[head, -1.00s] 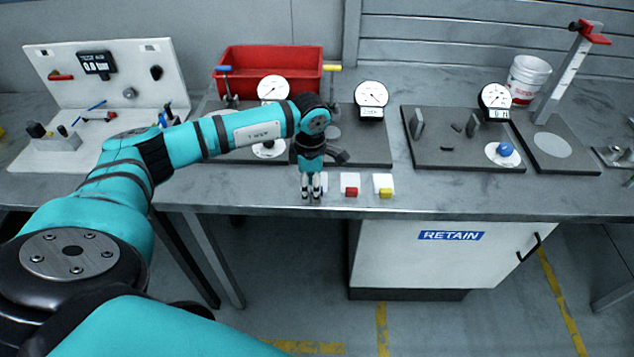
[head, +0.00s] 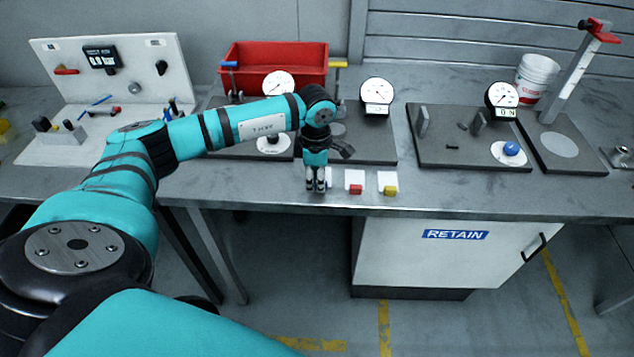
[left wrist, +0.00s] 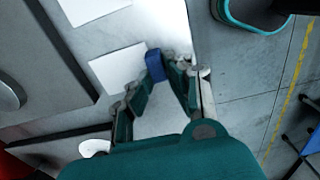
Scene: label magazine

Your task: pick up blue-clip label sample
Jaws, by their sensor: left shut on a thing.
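The blue-clip label sample shows its blue clip (left wrist: 155,66) between my left fingertips in the left wrist view. In the head view only a sliver of this sample (head: 328,182) shows behind the fingers. My left gripper (head: 317,187) points down at the bench's front edge and is shut on the sample; its fingers also show in the left wrist view (left wrist: 168,72). The gripper hides most of the sample, so I cannot tell whether it touches the bench. My right gripper is not in view.
A red-clip sample (head: 355,183) and a yellow-clip sample (head: 388,184) lie just right of the gripper. Dial gauges on dark plates (head: 470,150) and a red bin (head: 275,65) stand behind. A white cabinet (head: 435,265) is below the bench (head: 450,193).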

